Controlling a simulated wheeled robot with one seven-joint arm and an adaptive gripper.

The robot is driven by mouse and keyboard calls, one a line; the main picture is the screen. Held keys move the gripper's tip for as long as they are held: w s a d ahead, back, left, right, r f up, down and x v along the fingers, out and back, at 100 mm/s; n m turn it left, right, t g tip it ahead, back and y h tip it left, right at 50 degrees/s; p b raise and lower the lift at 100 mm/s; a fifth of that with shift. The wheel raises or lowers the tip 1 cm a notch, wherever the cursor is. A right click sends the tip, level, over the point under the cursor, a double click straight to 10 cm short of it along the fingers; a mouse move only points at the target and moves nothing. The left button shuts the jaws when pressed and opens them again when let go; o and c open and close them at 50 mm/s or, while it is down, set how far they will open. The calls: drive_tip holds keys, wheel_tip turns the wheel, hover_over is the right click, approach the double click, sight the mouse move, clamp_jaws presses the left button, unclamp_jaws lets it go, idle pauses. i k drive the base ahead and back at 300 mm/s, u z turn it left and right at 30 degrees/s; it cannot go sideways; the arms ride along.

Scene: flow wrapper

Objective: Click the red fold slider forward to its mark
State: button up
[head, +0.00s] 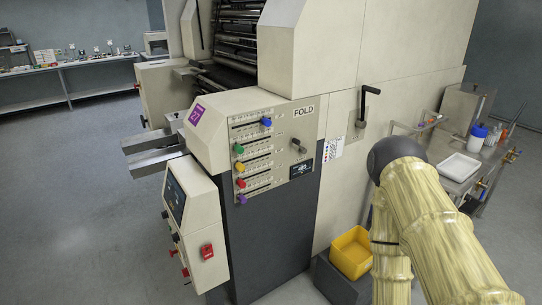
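The fold panel (285,118) is on the end of the large cream machine and carries the label "FOLD". It has several slotted scales stacked one above the other, each with a coloured knob. The red fold slider (241,184) sits near the left end of its scale, low on the panel, below the yellow slider (240,168) and above the purple slider (243,199). The mark for the red slider is too small to make out. My gripper is not in view; only my arm's pale yellow links and dark joint show at the right, apart from the panel.
A blue slider (266,122) and green slider (239,149) are above. A grey knob (298,145) and small display (301,169) are right of the scales. A black crank handle (367,100) juts out further right. A yellow bin (352,252) stands low. Floor at left is clear.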

sight(242, 184)
drive_tip(key=k, duration=0.5)
drive_tip(key=z, duration=1.15)
drive_tip(key=i, duration=0.95)
drive_tip(key=u, duration=2.25)
